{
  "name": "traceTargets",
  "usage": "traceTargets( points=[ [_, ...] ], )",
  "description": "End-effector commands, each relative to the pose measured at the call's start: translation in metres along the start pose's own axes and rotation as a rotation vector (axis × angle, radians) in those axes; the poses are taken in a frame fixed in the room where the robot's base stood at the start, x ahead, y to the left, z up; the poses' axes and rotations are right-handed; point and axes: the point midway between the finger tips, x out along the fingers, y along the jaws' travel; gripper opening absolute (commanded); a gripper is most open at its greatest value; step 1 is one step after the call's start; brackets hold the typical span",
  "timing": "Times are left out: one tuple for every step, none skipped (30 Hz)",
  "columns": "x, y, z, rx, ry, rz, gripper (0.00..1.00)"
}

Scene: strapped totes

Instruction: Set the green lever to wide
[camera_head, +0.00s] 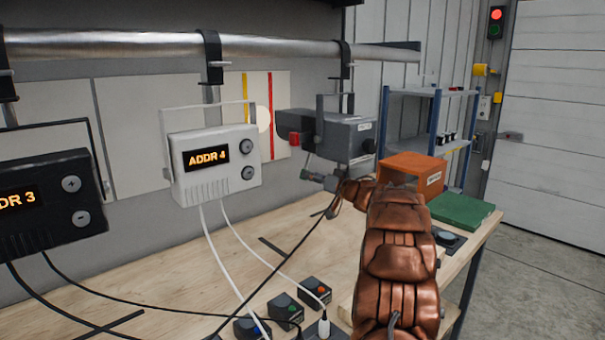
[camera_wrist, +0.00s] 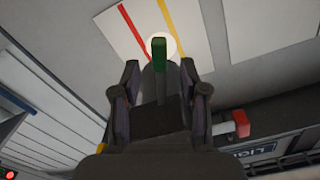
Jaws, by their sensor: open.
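The green lever (camera_wrist: 160,55) shows in the wrist view as an upright green tip on a dark stem. It stands between the two fingers of my gripper (camera_wrist: 160,72), which are spread apart. I cannot tell whether either finger touches it. In the head view my gripper (camera_head: 320,179) is small, just below the grey hanging box (camera_head: 347,135), with a faint green tip (camera_head: 304,174) at its left end. A red knob (camera_head: 293,139) sticks out of the box's left side; a red block (camera_wrist: 240,123) shows at right in the wrist view. The lever's setting marks cannot be read.
A metal pipe (camera_head: 130,44) runs above the boxes. The white ADDR 4 box (camera_head: 213,177) and the black ADDR 3 box (camera_head: 60,196) hang to the left. Cables trail over the wooden bench (camera_head: 150,285).

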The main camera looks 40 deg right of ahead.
Motion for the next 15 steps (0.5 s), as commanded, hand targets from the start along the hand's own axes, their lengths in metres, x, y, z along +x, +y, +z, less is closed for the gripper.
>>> traceTargets(
  points=[
    [0.007,-0.001,-0.001,0.0,-0.001,-0.002,0.44],
    [0.011,0.0,0.0,0.001,-0.001,-0.002,0.44],
    [0.017,0.0,0.001,0.003,-0.002,-0.002,0.44],
    [0.021,0.0,0.001,0.004,-0.002,-0.002,0.44],
    [0.025,0.0,0.001,0.004,-0.002,-0.001,0.44],
    [0.03,0.0,0.001,0.002,-0.002,-0.001,0.44],
    [0.033,0.0,0.001,0.001,-0.002,-0.001,0.44],
    [0.036,-0.001,0.0,0.0,-0.002,-0.001,0.44],
    [0.04,-0.001,0.0,0.0,-0.002,-0.001,0.44],
    [0.042,-0.001,0.0,0.0,-0.002,-0.001,0.44],
    [0.044,-0.001,0.001,0.0,-0.002,-0.001,0.44],
    [0.045,-0.001,0.001,0.001,-0.002,-0.001,0.44],
    [0.046,-0.001,0.001,0.001,-0.003,-0.001,0.44],
    [0.047,-0.001,0.002,0.002,-0.003,-0.001,0.44],
    [0.047,-0.001,0.002,0.002,-0.003,-0.001,0.44]
  ],
)
